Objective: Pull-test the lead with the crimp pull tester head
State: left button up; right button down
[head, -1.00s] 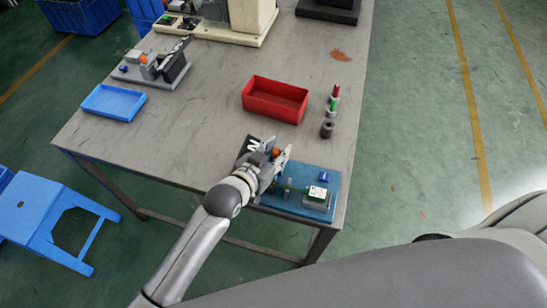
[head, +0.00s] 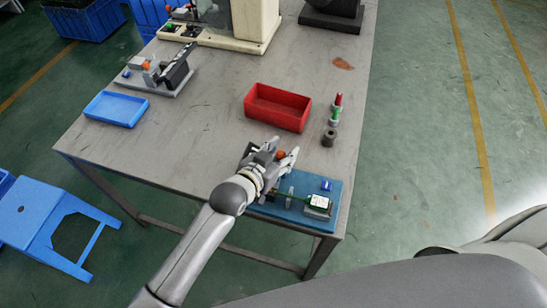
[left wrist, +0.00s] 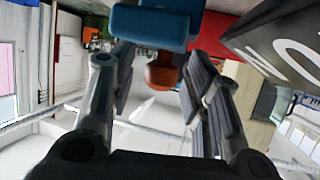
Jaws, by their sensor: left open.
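A blue board (head: 268,208) lies at the near right corner of the table. It carries a grey block with a white-faced device (head: 318,202), a thin green strip (head: 292,194), small metal posts and a small blue piece (head: 327,185). I cannot tell which part is the lead or the pull tester head. My left gripper (head: 285,156) is open over the board's far left edge. An orange knob (head: 281,154) shows between its fingers. In the left wrist view, the orange knob (left wrist: 161,74) sits under a blue block (left wrist: 150,26); contact with the fingers is unclear.
A dark box with white letters (left wrist: 285,45) is close beside the fingers in the left wrist view. A red bin (head: 277,108) and small red, green and grey cylinders (head: 330,137) stand beyond the gripper. A blue tray (head: 116,110) and a lever fixture (head: 155,82) stand left.

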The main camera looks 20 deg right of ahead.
pick_arm(q)
jog(key=v, duration=1.1)
jog(key=shift+s+a, duration=0.2)
jog(key=shift+s, duration=0.05)
jog(key=shift+r, duration=0.1)
